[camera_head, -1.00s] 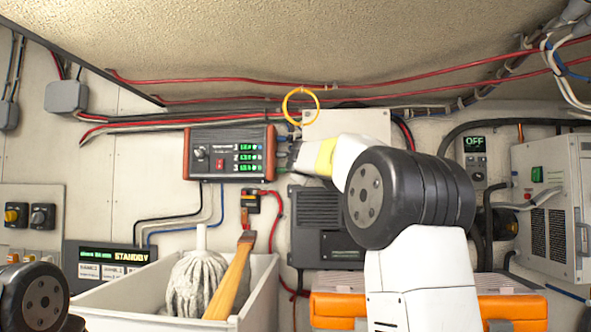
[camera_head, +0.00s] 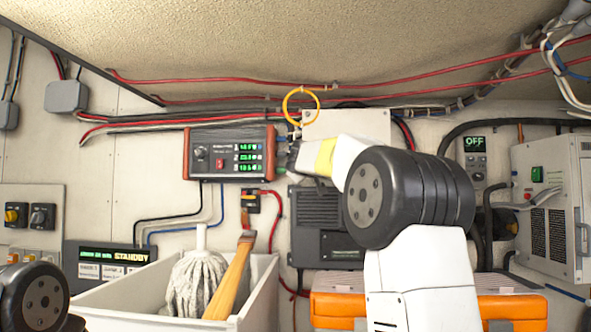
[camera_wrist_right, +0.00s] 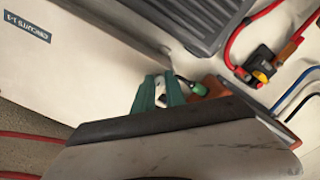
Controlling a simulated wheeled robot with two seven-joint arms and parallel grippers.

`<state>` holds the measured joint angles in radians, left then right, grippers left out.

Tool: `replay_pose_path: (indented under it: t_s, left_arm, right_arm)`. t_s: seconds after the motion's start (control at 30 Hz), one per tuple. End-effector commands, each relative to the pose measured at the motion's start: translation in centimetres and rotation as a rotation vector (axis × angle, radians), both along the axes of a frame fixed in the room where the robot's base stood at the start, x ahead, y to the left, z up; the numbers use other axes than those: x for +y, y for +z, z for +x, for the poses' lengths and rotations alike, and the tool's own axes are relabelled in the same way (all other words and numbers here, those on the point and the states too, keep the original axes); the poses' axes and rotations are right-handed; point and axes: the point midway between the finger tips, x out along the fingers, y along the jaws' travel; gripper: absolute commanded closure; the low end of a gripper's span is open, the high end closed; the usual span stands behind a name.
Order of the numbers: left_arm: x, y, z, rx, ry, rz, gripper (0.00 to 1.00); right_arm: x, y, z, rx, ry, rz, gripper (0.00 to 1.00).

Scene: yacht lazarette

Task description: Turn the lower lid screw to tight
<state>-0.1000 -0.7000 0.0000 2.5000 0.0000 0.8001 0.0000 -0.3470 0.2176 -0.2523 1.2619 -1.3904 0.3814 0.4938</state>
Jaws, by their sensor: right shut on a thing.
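The white lidded box (camera_head: 350,124) is on the back wall, and its lid also shows upside down in the right wrist view (camera_wrist_right: 75,68) with a dark label. My right gripper (camera_head: 291,158) is at the box's lower left corner, partly hidden by my own wrist. In the right wrist view its two green fingers (camera_wrist_right: 159,96) are close together at the lid's edge. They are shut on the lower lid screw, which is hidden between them. My left gripper is out of view; only part of my left arm shows at the lower left.
A red-ended power unit (camera_head: 229,153) with green digits is close to the left of my right gripper. A yellow ring (camera_head: 288,105) hangs above. Below are a dark finned unit (camera_head: 318,215), a white bin (camera_head: 140,300) with a mop, and an orange case (camera_head: 335,310).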

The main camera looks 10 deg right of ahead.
Motion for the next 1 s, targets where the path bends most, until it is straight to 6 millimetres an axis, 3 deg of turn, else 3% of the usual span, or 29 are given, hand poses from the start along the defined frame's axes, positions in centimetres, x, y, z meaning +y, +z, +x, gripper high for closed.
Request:
replay_pose_path:
  t_s: [0.03, 0.07, 0.17, 0.57, 1.0]
  left_arm:
    - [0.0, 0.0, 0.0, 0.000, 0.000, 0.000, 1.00]
    - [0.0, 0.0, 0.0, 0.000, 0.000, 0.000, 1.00]
    - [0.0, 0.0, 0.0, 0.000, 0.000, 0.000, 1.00]
    - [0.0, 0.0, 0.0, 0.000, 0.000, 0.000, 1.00]
    - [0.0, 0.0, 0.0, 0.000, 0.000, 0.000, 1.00]
  right_arm:
    - [0.0, -0.2, 0.1, 0.003, -0.001, 0.001, 1.00]
    - [0.0, -0.2, 0.1, 0.003, -0.001, 0.001, 0.82]
    - [0.0, -0.2, 0.1, 0.004, -0.001, 0.000, 0.63]
    - [0.2, 0.0, -0.6, 0.001, 0.001, 0.001, 0.62]
    - [1.9, -0.1, -6.9, 0.001, 0.000, 0.001, 0.62]
